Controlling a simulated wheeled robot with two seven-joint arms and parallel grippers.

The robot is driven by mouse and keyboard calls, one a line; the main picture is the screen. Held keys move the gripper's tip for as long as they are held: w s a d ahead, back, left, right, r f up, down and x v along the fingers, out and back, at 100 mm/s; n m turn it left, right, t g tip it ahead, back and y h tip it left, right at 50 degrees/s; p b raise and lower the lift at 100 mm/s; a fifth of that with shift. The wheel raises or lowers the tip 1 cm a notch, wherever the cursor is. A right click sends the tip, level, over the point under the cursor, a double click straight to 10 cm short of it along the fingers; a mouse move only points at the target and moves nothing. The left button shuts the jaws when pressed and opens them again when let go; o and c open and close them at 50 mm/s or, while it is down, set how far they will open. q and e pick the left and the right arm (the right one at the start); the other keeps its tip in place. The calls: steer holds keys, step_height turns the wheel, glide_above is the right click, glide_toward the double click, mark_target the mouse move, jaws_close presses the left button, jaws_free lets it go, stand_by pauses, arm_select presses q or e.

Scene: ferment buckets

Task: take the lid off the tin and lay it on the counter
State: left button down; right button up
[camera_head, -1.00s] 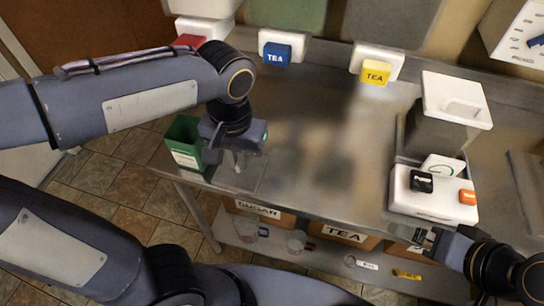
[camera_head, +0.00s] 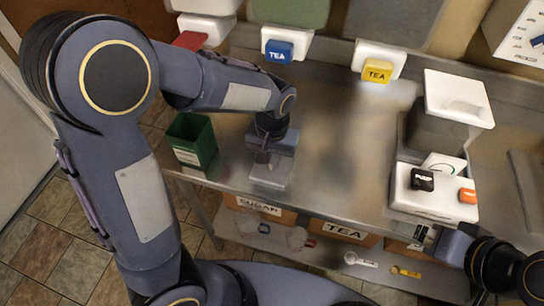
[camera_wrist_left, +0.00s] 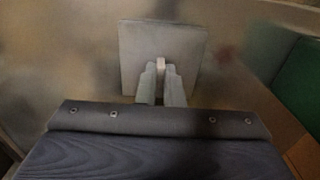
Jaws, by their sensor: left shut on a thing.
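The green tin (camera_head: 192,140) stands at the left end of the steel counter (camera_head: 320,150), its top open and its inside dark. My left gripper (camera_head: 264,157) is to the right of the tin, pointing down and shut on the knob of the square grey lid (camera_head: 270,175). The lid is flat over the counter near its front edge; I cannot tell whether it touches. In the left wrist view the lid (camera_wrist_left: 135,45) shows with its pale knob between the fingers, and part of the tin (camera_wrist_left: 300,80) shows at the right edge. My right gripper (camera_head: 424,236) is at the counter's front right; its jaw state is unclear.
A white scale-like device (camera_head: 432,205) with black and orange buttons stands at the right. Bins and scoops sit on the shelf below. The counter's middle is clear.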

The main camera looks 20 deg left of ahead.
arm_select(q)
steer(key=shift+f, duration=0.15)
steer(key=c, duration=1.6)
jaws_free()
steer(key=shift+o, duration=0.2)
step_height(320, 180, up, 12)
steer(key=s+a+n+t+h, duration=0.1)
steer(key=s+a+t+h, duration=0.1)
steer(key=s, duration=0.6)
steer(key=s+a+f+n+t+h, duration=0.1)
steer(key=s+a+t, duration=0.2)
steer(key=s+a, duration=0.4)
steer(key=shift+s+t+h+p, duration=0.3)
steer(key=shift+s+t+h, duration=0.1)
steer(key=shift+s, duration=0.3)
